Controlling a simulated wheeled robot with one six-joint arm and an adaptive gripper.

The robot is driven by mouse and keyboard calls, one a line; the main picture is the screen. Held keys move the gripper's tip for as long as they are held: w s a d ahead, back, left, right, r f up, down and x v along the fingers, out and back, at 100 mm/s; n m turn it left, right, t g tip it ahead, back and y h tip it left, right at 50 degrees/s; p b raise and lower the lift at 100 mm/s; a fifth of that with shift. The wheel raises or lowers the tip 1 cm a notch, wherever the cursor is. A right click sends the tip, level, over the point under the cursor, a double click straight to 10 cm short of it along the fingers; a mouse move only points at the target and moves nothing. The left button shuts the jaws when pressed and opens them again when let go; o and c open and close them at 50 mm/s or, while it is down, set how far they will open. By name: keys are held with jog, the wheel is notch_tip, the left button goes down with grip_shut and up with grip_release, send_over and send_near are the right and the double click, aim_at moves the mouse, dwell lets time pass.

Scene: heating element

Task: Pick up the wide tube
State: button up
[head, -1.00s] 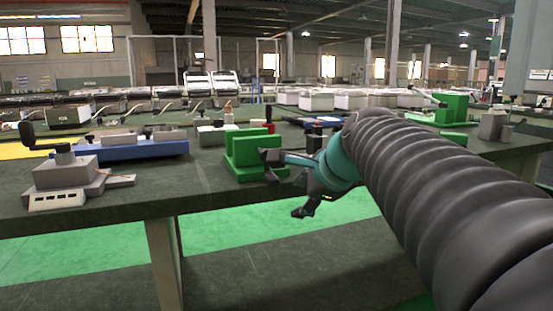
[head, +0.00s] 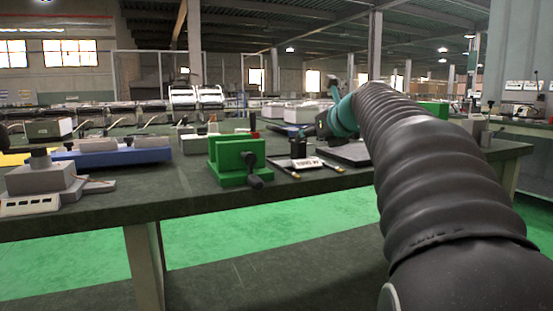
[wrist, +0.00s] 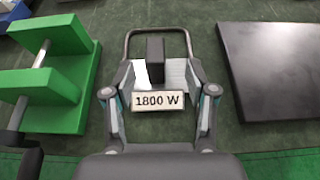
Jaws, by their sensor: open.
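A thin grey U-shaped tube (wrist: 158,32) lies on the dark green bench in the wrist view, its rounded bend at the top. I take it for the wide tube; no other bent tube shows clearly for comparison. A white "1800 W" label (wrist: 159,101) and an upright black block (wrist: 155,58) lie within its outline. In the head view the label (head: 306,163) lies between two rod ends (head: 333,167). My gripper (wrist: 158,80) is open over the tube, its fingers either side of the block and label. The fingers hide much of the tube's sides; contact cannot be told.
A green clamp block (wrist: 50,75) with a grey rod stands left of the tube; it also shows in the head view (head: 236,160). A flat black plate (wrist: 275,70) lies to the right. A blue fixture (head: 115,154) stands further left.

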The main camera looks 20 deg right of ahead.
aim_at(299, 153)
jog(key=shift+x, duration=1.15)
jog(key=x, duration=0.3)
jog(key=b+x, duration=0.1)
jog(key=shift+w+a+f, duration=0.1)
jog(key=shift+a+f, duration=0.15)
jog(key=shift+a, duration=0.1)
jog(key=shift+w+f, duration=0.15)
jog(key=shift+w, duration=0.25)
grip_shut()
